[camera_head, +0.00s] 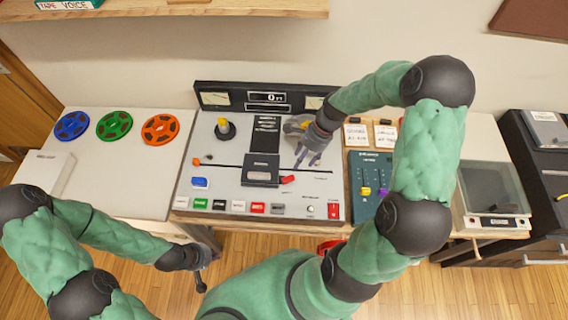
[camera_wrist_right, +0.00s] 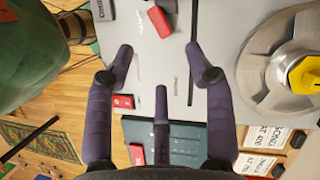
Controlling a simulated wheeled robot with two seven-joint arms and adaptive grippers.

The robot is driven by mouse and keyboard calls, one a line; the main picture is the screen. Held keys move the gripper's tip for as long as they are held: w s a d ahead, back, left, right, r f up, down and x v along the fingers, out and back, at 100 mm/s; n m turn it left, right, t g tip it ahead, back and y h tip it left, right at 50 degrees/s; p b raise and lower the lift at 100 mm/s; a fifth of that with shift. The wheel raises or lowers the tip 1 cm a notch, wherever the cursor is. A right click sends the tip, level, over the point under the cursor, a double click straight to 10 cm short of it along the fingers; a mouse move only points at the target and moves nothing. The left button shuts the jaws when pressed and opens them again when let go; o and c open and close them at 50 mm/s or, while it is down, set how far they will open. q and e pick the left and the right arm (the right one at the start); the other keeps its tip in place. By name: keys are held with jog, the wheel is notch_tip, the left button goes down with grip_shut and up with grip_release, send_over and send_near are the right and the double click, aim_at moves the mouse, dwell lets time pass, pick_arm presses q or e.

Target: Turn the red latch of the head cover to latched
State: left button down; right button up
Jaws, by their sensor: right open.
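The red latch (camera_head: 288,179) lies at the right side of the dark head cover (camera_head: 261,170) on the tape deck, pointing right. In the right wrist view the red latch (camera_wrist_right: 159,21) is near the top edge, beyond my fingertips. My right gripper (camera_head: 307,160) is open and empty above the deck, to the right of and behind the latch in the head view. In the wrist view its fingers (camera_wrist_right: 161,65) are spread and apart from the latch. My left gripper (camera_head: 204,268) hangs in front of the table, away from the deck; its finger opening is unclear.
A reel hub with a yellow centre (camera_wrist_right: 308,74) is close beside my right fingers. A blue fader panel (camera_head: 369,181) stands right of the deck. Blue, green and orange reels (camera_head: 160,129) lie on the left tabletop. A row of buttons (camera_head: 237,206) lines the deck front.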

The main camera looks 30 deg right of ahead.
aim_at(290, 178)
jog(key=b+x, duration=0.2)
jog(key=x, duration=0.8)
jog(key=shift+s+a+f, duration=0.2)
jog(key=shift+f, duration=0.05)
